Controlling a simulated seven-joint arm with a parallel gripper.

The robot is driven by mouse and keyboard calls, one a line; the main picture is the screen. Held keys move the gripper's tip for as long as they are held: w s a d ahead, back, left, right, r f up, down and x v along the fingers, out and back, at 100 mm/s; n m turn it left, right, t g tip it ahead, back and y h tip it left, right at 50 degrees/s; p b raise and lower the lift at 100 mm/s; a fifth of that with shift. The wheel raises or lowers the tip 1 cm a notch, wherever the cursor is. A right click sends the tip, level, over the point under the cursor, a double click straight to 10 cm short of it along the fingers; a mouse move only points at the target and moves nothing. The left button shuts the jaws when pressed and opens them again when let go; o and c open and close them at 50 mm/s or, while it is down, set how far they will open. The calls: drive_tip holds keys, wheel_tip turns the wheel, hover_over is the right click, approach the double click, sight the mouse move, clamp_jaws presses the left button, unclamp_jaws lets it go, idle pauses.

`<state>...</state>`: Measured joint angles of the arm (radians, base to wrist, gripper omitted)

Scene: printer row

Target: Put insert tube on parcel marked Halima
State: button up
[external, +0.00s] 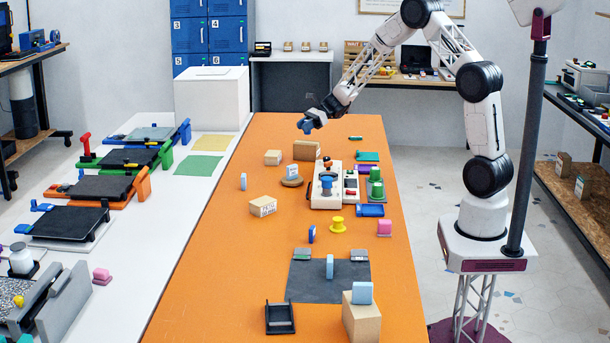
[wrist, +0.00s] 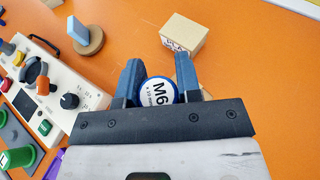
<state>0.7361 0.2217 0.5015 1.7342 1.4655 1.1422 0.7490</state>
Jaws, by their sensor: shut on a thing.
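My gripper (external: 306,125) is shut on the insert tube (wrist: 158,91), whose round white end with a blue rim reads M6 and faces the wrist camera. In the external view it is held above the far part of the orange table. A cardboard parcel (wrist: 185,36) with dark writing on its side lies ahead of the fingers in the wrist view; the name is too small to read. In the external view parcels stand below the gripper (external: 307,151), to its lower left (external: 273,157), and nearer the camera (external: 263,206). I cannot tell which is marked Halima.
A control box (external: 327,188) with knobs and a round disc (external: 292,182) bearing a light-blue piece stand mid-table. A tall box (external: 362,322) with a blue piece on top is at the front. The table's left strip is mostly clear.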

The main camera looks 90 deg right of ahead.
drive_tip(key=shift+w+d, duration=0.1)
drive_tip(key=shift+w, duration=0.05)
drive_tip(key=shift+f, duration=1.75)
drive_tip(key=shift+f, duration=0.1)
drive_tip(key=o, duration=0.9)
drive_tip(key=shift+o, duration=0.2)
drive_tip(key=v, duration=1.2)
